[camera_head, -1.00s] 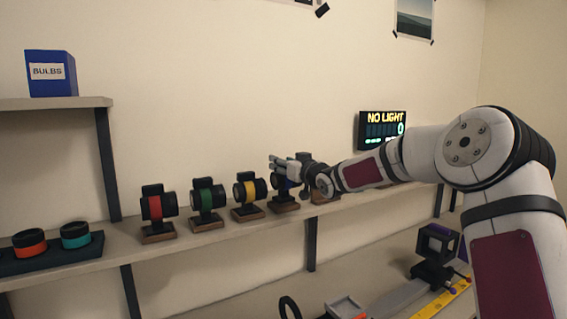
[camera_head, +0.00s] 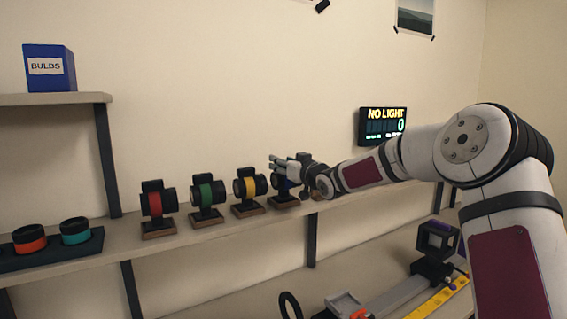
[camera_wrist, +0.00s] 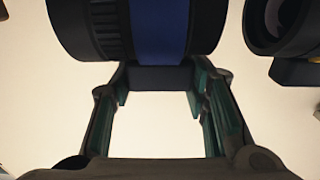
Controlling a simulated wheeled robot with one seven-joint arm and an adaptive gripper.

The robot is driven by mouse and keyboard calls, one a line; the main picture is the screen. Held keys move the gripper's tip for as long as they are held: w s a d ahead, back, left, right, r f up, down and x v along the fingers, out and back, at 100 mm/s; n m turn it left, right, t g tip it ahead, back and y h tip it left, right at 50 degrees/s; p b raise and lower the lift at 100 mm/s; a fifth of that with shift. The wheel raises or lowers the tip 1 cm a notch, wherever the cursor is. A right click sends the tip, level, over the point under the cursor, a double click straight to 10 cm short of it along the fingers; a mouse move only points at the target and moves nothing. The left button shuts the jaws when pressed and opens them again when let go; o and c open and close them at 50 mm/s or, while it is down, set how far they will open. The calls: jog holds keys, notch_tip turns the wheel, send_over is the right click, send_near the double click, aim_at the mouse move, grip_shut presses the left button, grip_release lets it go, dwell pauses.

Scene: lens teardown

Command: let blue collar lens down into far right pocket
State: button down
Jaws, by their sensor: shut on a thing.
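The blue collar lens (camera_wrist: 160,28) fills the top of the wrist view, a dark barrel with a blue band. My gripper (camera_wrist: 160,85) is shut on the dark block under that band, one finger on each side. In the head view, my gripper (camera_head: 290,165) is at the shelf, at the right end of the row of lenses. It hides most of the blue collar lens (camera_head: 281,183) there. No pocket tray with an empty far right pocket can be made out for sure; a dark tray (camera_head: 60,258) stands on the shelf at the far left.
Red (camera_head: 155,204), green (camera_head: 206,193) and yellow (camera_head: 247,187) collar lenses stand on wooden stands to the left. The tray holds an orange-ringed lens (camera_head: 30,240) and a teal-ringed lens (camera_head: 75,232). Another dark lens (camera_wrist: 284,22) is close on the right in the wrist view.

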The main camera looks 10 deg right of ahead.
jog(key=shift+f, duration=0.15)
jog(key=c, duration=0.8)
grip_release()
jog(key=shift+c, duration=0.2)
jog(key=shift+f, duration=0.1)
